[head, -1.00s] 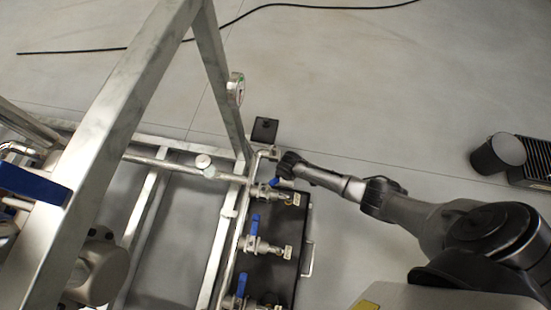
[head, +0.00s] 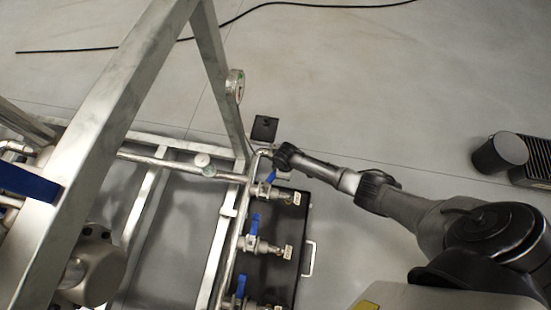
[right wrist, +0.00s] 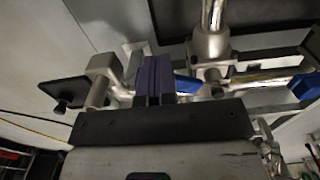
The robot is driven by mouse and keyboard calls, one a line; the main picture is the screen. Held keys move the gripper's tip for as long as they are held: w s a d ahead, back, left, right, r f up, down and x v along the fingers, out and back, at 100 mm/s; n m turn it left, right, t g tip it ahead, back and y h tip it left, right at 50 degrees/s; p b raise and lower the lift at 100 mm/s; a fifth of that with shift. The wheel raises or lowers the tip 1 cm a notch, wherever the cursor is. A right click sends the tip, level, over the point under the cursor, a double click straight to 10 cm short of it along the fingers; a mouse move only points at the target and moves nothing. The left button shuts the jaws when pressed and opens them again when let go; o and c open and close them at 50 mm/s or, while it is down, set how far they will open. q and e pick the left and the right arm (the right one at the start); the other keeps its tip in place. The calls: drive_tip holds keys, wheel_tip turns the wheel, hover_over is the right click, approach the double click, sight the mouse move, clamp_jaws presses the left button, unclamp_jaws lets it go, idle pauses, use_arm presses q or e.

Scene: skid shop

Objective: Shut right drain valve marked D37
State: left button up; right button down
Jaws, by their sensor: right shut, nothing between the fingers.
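Three drain valves with blue lever handles sit in a row on the skid's right side: a far one (head: 264,190), a middle one (head: 253,242) and a near one (head: 238,297). Each lever points roughly up the picture, the far one leaning right. Their small tags are too small to read, so I cannot tell which is D37. My right gripper (head: 284,155) is just beyond the far valve. In the right wrist view its fingers (right wrist: 154,78) are together and empty, close beside a blue handle (right wrist: 187,85); contact is unclear. My left gripper is out of view.
A black tray (head: 318,215) with a metal handle lies under the valves. The galvanized frame (head: 120,105) rises to the left, with a gauge (head: 235,86) on its post. A small black plate (head: 265,128) lies beyond. Open floor extends to the upper right.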

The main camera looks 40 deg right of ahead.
drive_tip(key=shift+w, duration=0.3)
drive_tip(key=shift+w, duration=0.15)
drive_tip(key=shift+w+b, duration=0.55)
drive_tip(key=shift+w, duration=0.45)
drive_tip(key=shift+s, duration=0.1)
